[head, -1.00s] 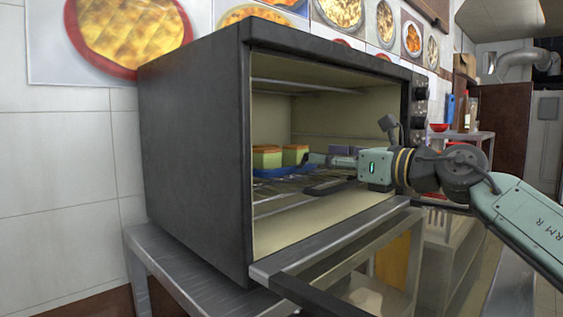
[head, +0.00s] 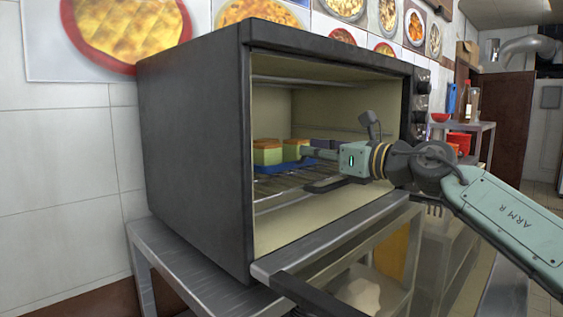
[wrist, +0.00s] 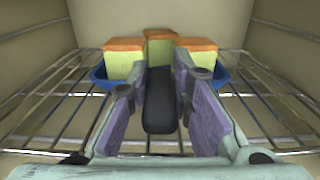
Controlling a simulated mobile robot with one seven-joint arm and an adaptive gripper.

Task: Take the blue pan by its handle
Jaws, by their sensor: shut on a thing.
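The blue pan (head: 270,168) is inside the open oven, at the level of the wire rack. It holds several yellow-green blocks (head: 268,155) with orange tops. In the wrist view the pan's rim (wrist: 98,78) shows on both sides of my fingers, and its black handle (wrist: 160,112) points toward me. My gripper (wrist: 161,88) has one purple-padded finger on each side of the handle and is shut on it. In the head view my gripper (head: 315,153) reaches in from the right and hides part of the pan. Whether the pan touches the rack is unclear.
The oven (head: 195,150) stands on a metal table (head: 165,262), with its door (head: 340,235) folded down in front. The wire rack (wrist: 262,90) spreads around the pan. Oven walls are close on both sides. A shelf with red bowls (head: 440,117) stands behind at right.

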